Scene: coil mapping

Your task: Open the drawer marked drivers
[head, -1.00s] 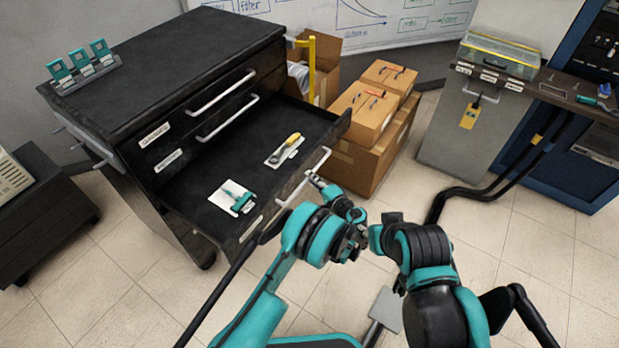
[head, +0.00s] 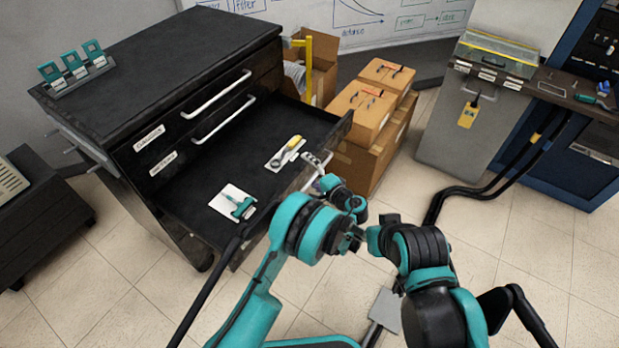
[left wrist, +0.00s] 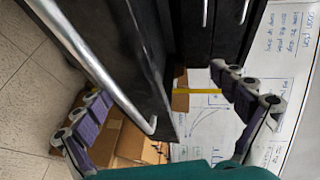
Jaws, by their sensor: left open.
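The black cabinet (head: 200,60) has its lowest drawer (head: 300,118) pulled well out. Two upper drawers are shut, with white labels too blurred to read surely. The open drawer's front label is hidden behind my left arm. Its handle is mostly hidden in the head view; in the left wrist view the silver handle (left wrist: 95,70) runs diagonally between the fingers. My left gripper (head: 317,162) is open at the open drawer's front edge; its spread fingers also show in the left wrist view (left wrist: 165,108). I cannot tell whether they touch the handle. My right gripper is not in view.
Cardboard boxes (head: 365,150) stand right behind the drawer.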

